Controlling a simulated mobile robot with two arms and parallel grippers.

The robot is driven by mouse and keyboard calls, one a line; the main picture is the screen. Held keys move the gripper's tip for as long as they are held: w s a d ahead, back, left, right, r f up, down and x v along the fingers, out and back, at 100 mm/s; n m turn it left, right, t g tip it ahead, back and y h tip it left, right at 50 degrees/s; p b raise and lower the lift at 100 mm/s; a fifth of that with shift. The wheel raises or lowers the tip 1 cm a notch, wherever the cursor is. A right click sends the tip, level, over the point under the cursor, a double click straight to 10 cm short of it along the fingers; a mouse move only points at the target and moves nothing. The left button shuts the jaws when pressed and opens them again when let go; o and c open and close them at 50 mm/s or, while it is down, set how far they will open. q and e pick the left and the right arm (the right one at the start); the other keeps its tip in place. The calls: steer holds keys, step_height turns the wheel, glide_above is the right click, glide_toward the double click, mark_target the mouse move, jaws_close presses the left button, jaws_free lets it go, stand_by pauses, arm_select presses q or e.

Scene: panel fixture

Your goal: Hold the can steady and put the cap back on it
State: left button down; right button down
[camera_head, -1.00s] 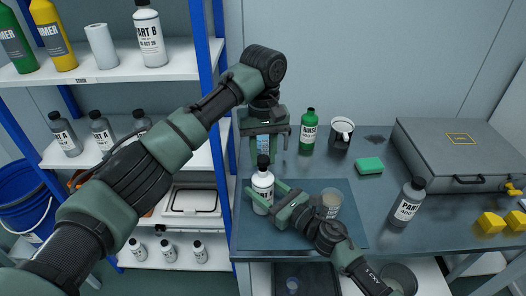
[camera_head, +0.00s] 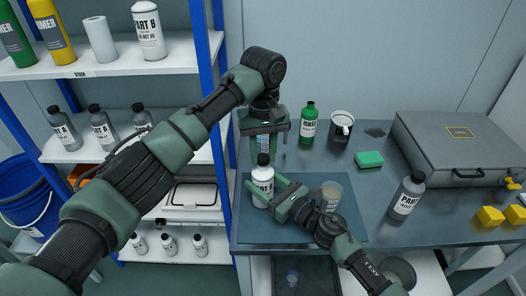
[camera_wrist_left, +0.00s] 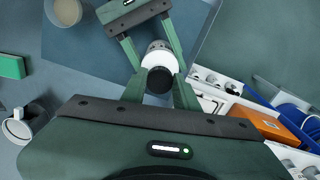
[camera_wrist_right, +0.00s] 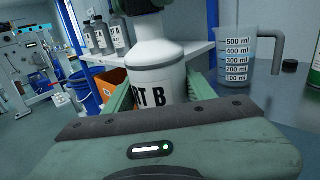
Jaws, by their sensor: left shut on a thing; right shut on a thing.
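The can is a white bottle (camera_head: 263,188) labelled PART B, upright on the dark mat. My right gripper (camera_head: 267,196) is shut around its body from the right. The black cap (camera_head: 263,159) is at the top of the bottle. It also shows in the left wrist view (camera_wrist_left: 160,80), between the fingers of my left gripper (camera_wrist_left: 160,90), which points down and is shut on it. I cannot tell whether the cap is seated or just above the neck.
A measuring jug (camera_wrist_right: 235,60) stands behind the bottle. A cup (camera_head: 332,193) sits on the mat (camera_head: 300,236). Further right are a green bottle (camera_head: 309,124), a mug (camera_head: 341,127), a green sponge (camera_head: 369,159), a grey bottle (camera_head: 407,198) and a grey case (camera_head: 465,145).

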arm_select(q)
steer(key=shift+f, duration=0.55)
stand_by(0.4)
